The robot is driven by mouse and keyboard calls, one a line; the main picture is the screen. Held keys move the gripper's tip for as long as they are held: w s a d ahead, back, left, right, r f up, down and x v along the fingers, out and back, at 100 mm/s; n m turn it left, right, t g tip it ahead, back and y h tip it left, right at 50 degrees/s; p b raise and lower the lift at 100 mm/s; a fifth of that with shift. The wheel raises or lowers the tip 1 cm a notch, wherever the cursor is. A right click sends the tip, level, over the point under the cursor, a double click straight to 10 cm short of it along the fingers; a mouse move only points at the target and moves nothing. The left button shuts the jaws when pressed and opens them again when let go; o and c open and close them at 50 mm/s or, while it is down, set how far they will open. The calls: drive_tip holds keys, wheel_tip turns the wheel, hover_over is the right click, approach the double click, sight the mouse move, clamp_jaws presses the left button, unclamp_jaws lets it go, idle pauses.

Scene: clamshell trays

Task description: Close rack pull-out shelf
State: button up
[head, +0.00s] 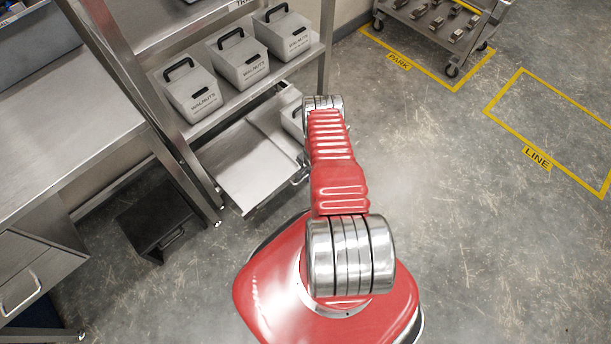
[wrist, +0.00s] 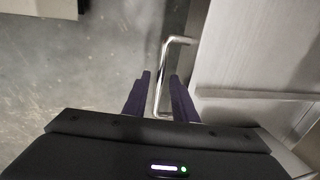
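The pull-out shelf (head: 245,170) is a bare metal tray low in the rack (head: 190,135), and it sticks out toward my base. Its bar handle (head: 300,180) is on the front edge, partly behind my arm. In the wrist view the shelf (wrist: 255,70) lies at right, with the shiny handle (wrist: 163,75) along its edge. Contact cannot be told. The fingers are hidden in the head view.
Several grey walnut boxes (head: 238,62) stand on the shelf above. Another grey box (head: 292,117) is beside the pull-out shelf's far part, partly behind my arm. A cart (head: 440,25) stands far back; floor at right is clear.

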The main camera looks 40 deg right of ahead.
clamp_jaws()
idle(0.3)
